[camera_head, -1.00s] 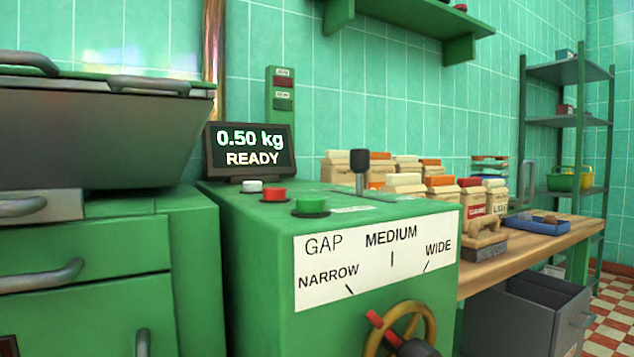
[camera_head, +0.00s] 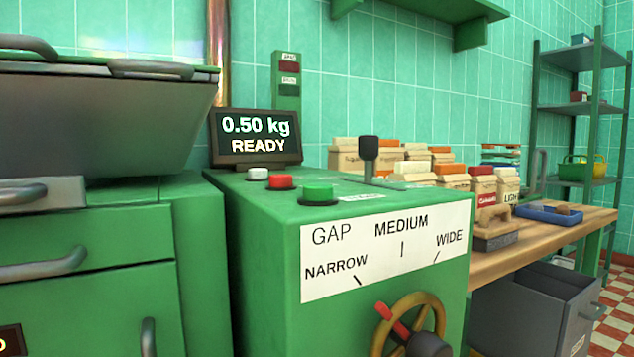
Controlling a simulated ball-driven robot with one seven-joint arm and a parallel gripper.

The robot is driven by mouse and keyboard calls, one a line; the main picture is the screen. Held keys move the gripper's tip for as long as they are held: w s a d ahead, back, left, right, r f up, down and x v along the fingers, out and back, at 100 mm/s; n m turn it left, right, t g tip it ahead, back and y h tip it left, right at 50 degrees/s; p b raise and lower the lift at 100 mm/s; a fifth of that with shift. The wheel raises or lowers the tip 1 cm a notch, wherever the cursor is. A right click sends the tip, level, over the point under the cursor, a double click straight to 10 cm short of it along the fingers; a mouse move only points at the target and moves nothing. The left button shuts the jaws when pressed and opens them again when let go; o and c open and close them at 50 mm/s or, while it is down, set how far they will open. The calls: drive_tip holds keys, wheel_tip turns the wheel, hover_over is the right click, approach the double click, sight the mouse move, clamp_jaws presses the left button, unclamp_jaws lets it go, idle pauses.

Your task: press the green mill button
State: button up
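The green mill button (camera_head: 318,194) sits on top of the green mill cabinet (camera_head: 262,240), in a dark round base. A red button (camera_head: 281,181) and a white button (camera_head: 258,174) stand in a row behind it to the left. The display (camera_head: 255,137) behind them reads 0.50 kg READY. The gap label (camera_head: 385,250) on the front shows NARROW, MEDIUM and WIDE above a brass handwheel (camera_head: 437,309) with a red pointer (camera_head: 392,322), which points up and left. My gripper is not in view.
A dark-knobbed lever (camera_head: 368,150) rises from the cabinet top behind the green button. Several paper bags (camera_head: 412,170) and a blue tray (camera_head: 549,215) stand on the wooden bench (camera_head: 590,217) to the right. A grey open drawer (camera_head: 535,310) is below it. A large lidded bin (camera_head: 100,120) stands left.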

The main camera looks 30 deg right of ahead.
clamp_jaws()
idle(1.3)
